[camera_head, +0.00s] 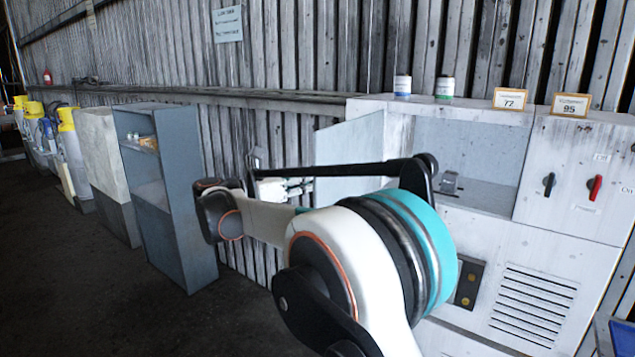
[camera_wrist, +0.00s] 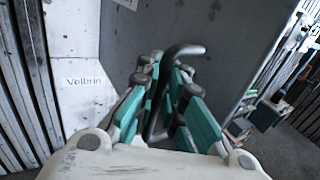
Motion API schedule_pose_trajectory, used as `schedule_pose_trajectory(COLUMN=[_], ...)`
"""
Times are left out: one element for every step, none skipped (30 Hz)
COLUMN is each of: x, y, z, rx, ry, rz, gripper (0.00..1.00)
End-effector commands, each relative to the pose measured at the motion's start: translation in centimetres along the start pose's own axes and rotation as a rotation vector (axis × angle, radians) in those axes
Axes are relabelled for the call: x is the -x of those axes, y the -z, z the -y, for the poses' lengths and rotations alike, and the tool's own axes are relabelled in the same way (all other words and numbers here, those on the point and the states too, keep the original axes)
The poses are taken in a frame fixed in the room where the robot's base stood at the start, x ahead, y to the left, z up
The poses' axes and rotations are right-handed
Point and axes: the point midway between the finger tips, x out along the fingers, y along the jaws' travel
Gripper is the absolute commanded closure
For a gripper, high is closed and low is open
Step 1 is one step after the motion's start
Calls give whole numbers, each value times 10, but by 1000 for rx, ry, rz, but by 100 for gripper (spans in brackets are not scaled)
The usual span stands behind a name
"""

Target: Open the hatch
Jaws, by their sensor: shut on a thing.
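The hatch (camera_head: 347,150) is a light grey panel on the white cabinet. It stands swung out to the left, and the cabinet's recess (camera_head: 470,145) shows open beside it. In the wrist view the hatch (camera_wrist: 225,30) is a broad grey face with a dark curved handle (camera_wrist: 183,50). My gripper (camera_wrist: 165,75) has teal finger pads on both sides of the handle and is shut on it. In the head view my gripper (camera_head: 284,188) is small, at the hatch's left edge, partly behind my arm. The handle is hidden there.
The white cabinet (camera_head: 570,180) has a black knob (camera_head: 549,184) and a red knob (camera_head: 595,187). Two cans and two number signs stand on top. A grey open shelf (camera_head: 165,190) stands to the left by the corrugated wall. Dark floor in front of it is clear.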

Motion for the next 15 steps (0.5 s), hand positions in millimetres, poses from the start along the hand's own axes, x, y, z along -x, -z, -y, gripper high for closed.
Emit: schedule_pose_trajectory(x=[3,3,4,4,4,4,4,4,4,4,4,4,4,3,3], y=[2,2,1,1,1,1,1,1,1,1,1,1,1,1,1], z=[0,-1,-1,-1,-1,-1,-1,-1,-1,-1,-1,-1,-1,-1,-1], rx=[1,1,1,1,1,1,1,1,1,0,0,0,0,0,0], ry=[1,2,3,4,4,4,4,4,3,3,3,3,3,3,3], rz=[-2,-2,-2,-2,-2,-2,-2,-2,-2,-2,-2,-2,-2,-2,-2], gripper=[100,100,100,100,100,100,100,100,100,100,100,100,91,85,83])
